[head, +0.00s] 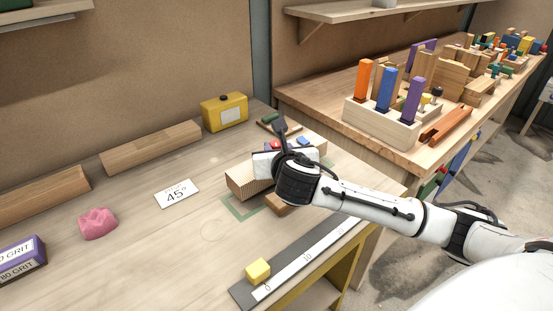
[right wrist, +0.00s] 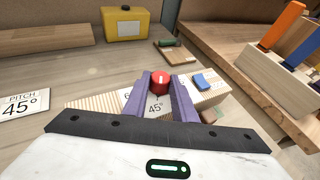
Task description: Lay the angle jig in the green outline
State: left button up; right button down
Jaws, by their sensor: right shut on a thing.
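In the head view the jig's striped side (head: 248,180) shows to the left of my right gripper (head: 276,150), which hides much of the jig. The green outline (head: 233,212) is on the bench just below the jig in the picture, partly covered. I cannot tell whether the jig touches the bench. My left gripper is out of view.
A small wooden block (head: 278,204) lies beside the outline. A dark strip with a ruler (head: 300,262) and a yellow cube (head: 258,270) are at the front. A 45° pitch card (head: 177,194), pink lump (head: 98,223) and yellow box (head: 225,112) stand left and behind.

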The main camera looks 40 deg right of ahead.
notch_tip(320, 180, down, 3)
jog(key=shift+r, duration=0.2)
jog(key=shift+f, duration=0.1)
jog(key=c, duration=1.5)
grip_release()
jog(key=shift+f, duration=0.1)
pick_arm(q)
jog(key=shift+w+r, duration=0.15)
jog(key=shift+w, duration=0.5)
pick_arm(e)
jog(key=shift+o, duration=0.2)
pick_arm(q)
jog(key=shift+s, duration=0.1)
pick_arm(e)
jog(key=shift+s+a+r, duration=0.2)
jog(key=shift+s, duration=0.1)
pick_arm(q)
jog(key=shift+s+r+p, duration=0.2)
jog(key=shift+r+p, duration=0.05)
jog(key=shift+p, duration=0.05)
pick_arm(e)
jog(key=v, duration=1.1)
jog(key=shift+s+r, duration=0.1)
